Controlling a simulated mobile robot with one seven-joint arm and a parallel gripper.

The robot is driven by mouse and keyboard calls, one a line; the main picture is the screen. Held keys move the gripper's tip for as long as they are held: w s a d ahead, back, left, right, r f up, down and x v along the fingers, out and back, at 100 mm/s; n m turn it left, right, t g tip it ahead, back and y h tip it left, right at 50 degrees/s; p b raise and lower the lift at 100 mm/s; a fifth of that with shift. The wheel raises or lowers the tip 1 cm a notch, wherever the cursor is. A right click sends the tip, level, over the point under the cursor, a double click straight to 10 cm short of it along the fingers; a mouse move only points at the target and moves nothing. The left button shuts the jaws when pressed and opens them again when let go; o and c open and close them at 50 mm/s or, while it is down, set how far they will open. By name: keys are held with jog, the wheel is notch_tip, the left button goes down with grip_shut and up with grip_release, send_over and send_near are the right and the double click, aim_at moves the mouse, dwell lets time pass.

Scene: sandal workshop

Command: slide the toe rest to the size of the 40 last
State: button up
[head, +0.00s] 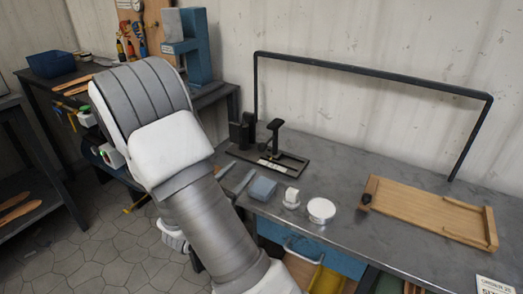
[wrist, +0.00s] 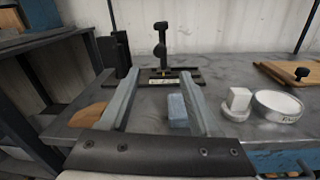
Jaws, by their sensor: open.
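A black sizing fixture (head: 290,166) lies on the grey bench, with a white marked strip on its base. A dark upright block (head: 242,130) stands at its left end, and a black post with a knob (head: 275,138) rises near its middle; I cannot tell for certain which part is the toe rest. In the wrist view the post (wrist: 160,45) stands beyond the gap between my fingers. My gripper (wrist: 160,74) is open and empty, its fingers pointing at the fixture from the bench's front side. I cannot make out the 40 last or read the strip's marks.
A blue block (head: 262,188), a white knobbed piece (head: 291,198) and a round white tin (head: 321,210) stand along the front edge. A wooden tray (head: 425,208) lies at the right. A dark metal frame (head: 370,75) spans the back.

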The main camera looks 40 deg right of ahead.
aim_at(260, 149)
jog(key=b+x, duration=0.2)
jog(key=x, duration=1.1)
jog(key=shift+w+d, duration=0.1)
jog(key=shift+d, duration=0.05)
grip_shut()
dwell(0.8)
